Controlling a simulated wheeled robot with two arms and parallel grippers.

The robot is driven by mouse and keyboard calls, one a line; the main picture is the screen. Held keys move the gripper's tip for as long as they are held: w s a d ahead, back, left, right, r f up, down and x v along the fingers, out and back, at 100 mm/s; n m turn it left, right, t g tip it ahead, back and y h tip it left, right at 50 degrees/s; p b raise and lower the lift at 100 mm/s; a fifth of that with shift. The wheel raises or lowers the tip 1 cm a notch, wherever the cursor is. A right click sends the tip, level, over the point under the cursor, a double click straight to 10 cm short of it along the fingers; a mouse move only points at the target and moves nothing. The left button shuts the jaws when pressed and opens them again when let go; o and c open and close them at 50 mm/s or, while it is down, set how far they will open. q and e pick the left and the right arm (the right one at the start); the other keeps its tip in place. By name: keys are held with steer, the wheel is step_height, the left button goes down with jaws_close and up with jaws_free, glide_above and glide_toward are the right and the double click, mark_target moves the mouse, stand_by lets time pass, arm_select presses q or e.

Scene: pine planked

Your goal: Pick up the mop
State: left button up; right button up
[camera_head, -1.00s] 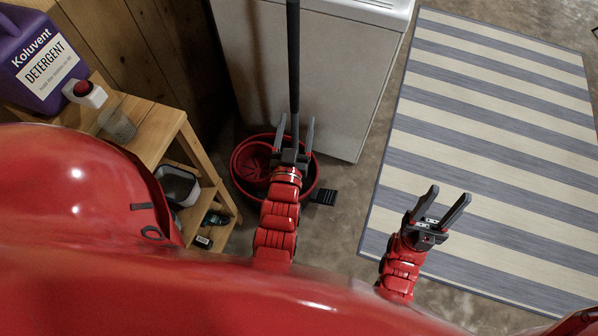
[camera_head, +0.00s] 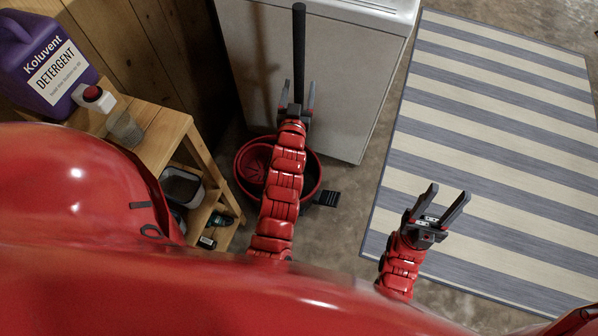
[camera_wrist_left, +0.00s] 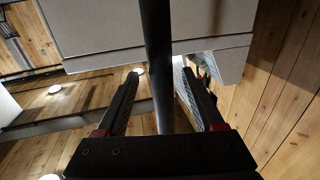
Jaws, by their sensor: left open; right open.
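The mop's dark handle (camera_head: 299,50) stands upright in front of the white appliance, and its lower part is hidden behind my left arm. My left gripper (camera_head: 297,92) is open, with a finger on either side of the handle. In the left wrist view the handle (camera_wrist_left: 157,60) runs between the two open fingers of my left gripper (camera_wrist_left: 157,85), with gaps at both sides. The mop's head is not visible. A red bucket (camera_head: 247,170) sits on the floor, partly covered by my left arm. My right gripper (camera_head: 440,208) is open and empty above the striped rug.
The white appliance (camera_head: 340,100) stands just behind the handle. At left, a wooden shelf (camera_head: 165,145) holds a purple detergent jug (camera_head: 45,70), a clear cup (camera_head: 124,128) and a grey bin (camera_head: 180,187). The striped rug (camera_head: 490,150) leaves free room at right.

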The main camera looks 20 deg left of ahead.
arm_select(q)
steer(key=w, duration=0.2)
steer(key=w+a+p, duration=0.1)
steer(key=shift+w+r, duration=0.35)
steer(key=shift+w+f, duration=0.15)
steer(key=shift+w, duration=0.15)
jaws_close()
